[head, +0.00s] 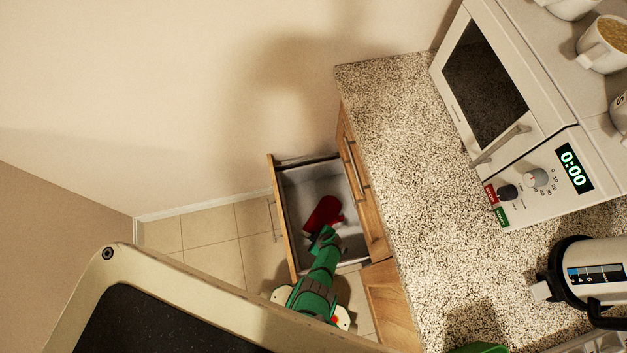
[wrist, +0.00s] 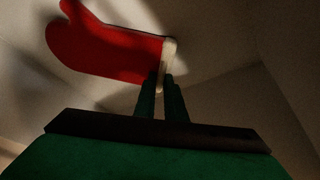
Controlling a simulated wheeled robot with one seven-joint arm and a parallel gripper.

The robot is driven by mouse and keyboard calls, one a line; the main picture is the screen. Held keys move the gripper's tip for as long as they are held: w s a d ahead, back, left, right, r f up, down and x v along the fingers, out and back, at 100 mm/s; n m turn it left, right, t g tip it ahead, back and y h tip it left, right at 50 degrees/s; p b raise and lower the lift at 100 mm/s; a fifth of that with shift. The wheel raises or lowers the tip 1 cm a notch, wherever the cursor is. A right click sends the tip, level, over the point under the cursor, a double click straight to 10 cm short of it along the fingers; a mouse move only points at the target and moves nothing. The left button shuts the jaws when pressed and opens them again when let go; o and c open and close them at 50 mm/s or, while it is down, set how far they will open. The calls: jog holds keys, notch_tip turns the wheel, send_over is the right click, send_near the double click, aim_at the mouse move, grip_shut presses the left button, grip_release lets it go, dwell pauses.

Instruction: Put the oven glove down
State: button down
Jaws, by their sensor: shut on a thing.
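The red oven glove (head: 322,212) is at my gripper's tip, over the open drawer (head: 285,218) in the head view. In the wrist view, the red glove (wrist: 115,45) extends to the upper left, with a pale cuff edge at its right end. My green gripper (head: 325,238) reaches into the drawer area. In the wrist view, the two fingers of my gripper (wrist: 161,82) are shut on the glove's cuff end. I cannot tell whether the glove touches the drawer floor.
The speckled counter (head: 400,150) lies right of the drawer, with a microwave (head: 520,110) and a kettle (head: 590,272) on it. The wall (head: 180,90) is close behind the drawer. Tiled floor (head: 212,240) shows to its left. The drawer looks otherwise empty.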

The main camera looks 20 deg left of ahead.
jog(key=c, duration=1.8)
grip_release()
